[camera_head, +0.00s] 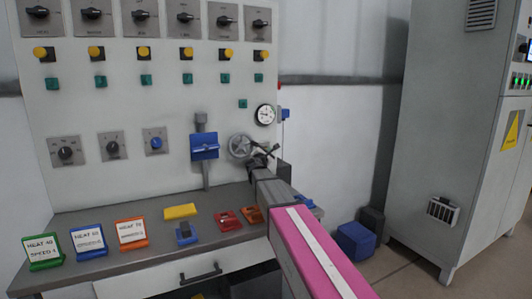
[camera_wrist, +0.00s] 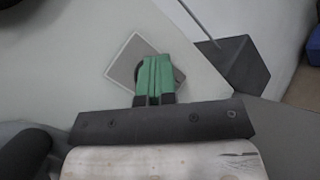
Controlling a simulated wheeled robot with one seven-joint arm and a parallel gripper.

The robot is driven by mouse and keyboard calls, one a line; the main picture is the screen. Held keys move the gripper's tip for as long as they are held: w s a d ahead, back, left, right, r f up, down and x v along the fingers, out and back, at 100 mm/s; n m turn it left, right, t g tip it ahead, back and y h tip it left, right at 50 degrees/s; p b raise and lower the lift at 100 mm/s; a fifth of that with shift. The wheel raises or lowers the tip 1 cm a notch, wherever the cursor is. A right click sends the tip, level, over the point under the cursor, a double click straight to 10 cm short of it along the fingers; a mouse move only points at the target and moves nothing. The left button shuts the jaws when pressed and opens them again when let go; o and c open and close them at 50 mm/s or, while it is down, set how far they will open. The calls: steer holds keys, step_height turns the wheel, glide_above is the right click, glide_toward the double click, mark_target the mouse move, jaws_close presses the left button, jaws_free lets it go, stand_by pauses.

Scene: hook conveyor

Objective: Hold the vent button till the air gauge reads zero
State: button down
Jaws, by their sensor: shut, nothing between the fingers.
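The air gauge is most likely the white round dial (camera_head: 265,114) at the panel's right side; its needle is too small to read. In the wrist view, my gripper (camera_wrist: 154,62) has its green fingers shut together with nothing between them. They are in front of a grey square plate (camera_wrist: 122,66) on the pale panel. A dark round part behind the fingers is mostly hidden; it may be the vent button. I cannot tell whether the fingers touch it. In the head view my arm reaches to the panel's lower right, beside a grey handwheel (camera_head: 240,147).
A dark box (camera_wrist: 232,62) juts from the panel right of my fingers. A blue lever unit (camera_head: 204,147) is left of the handwheel. A shelf (camera_head: 190,244) holds several coloured signs and blocks.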

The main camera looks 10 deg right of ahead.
stand_by(0.7)
steer(key=shift+s+d, duration=0.25)
steer(key=shift+s, duration=0.5)
steer(key=shift+s, duration=0.15)
steer(key=s, duration=0.1)
steer(key=s+d, duration=0.1)
steer(key=s, duration=0.2)
steer(key=shift+s+d, duration=0.25)
